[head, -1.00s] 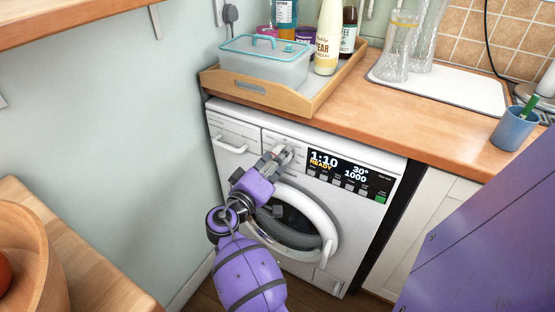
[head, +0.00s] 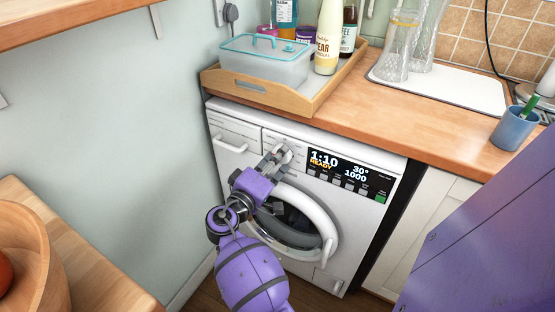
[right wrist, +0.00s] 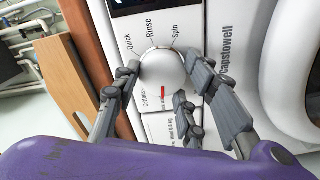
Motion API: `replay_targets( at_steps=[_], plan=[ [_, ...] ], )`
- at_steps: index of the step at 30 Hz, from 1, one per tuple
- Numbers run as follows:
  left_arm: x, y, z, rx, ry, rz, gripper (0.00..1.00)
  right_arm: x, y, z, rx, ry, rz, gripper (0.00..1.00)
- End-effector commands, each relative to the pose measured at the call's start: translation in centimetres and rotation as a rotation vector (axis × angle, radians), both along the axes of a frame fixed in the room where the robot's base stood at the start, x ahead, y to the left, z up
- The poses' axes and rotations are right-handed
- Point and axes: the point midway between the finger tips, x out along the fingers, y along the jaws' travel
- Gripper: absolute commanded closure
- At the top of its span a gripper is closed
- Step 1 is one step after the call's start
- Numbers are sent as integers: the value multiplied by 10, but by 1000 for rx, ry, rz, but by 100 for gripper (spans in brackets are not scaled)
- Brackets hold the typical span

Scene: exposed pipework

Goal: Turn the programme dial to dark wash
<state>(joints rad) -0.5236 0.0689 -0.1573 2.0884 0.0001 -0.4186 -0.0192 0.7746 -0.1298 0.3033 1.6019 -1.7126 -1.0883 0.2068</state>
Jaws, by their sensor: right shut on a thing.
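The white washing machine (head: 357,222) stands under the worktop. Its display (head: 350,174) reads 1:10, READY, 30° and 1000. The round white programme dial (right wrist: 164,70) shows in the right wrist view, with a red mark on its near side. Printed words Quick, Rinse and Spin lie around it, and part of a Cottons label; I cannot read a dark wash label. My right gripper (head: 276,157) is at the dial, and its grey fingers are shut on it from both sides, as the right wrist view (right wrist: 165,82) shows. The fingers hide some labels. My left gripper is out of view.
The round door (head: 325,222) is just below my right gripper. A wooden tray (head: 262,94) with a lidded box and bottles sits on the worktop above. A blue cup (head: 513,130) stands at the right. A wooden bowl (head: 35,255) is at lower left.

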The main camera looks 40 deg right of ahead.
Motion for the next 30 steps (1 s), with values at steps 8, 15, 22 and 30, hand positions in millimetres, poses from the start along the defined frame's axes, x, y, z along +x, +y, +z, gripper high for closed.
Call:
replay_targets(
  at_steps=[8,15,22,30],
  plan=[
    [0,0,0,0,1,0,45,1,0,3,-4,-6,1,45],
    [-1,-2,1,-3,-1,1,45,0,2,2,-1,-4,1,45],
    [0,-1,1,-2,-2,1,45,-12,32,1,0,-3,2,45],
    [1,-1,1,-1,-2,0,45,-26,65,2,-2,-4,2,45]
  ],
)
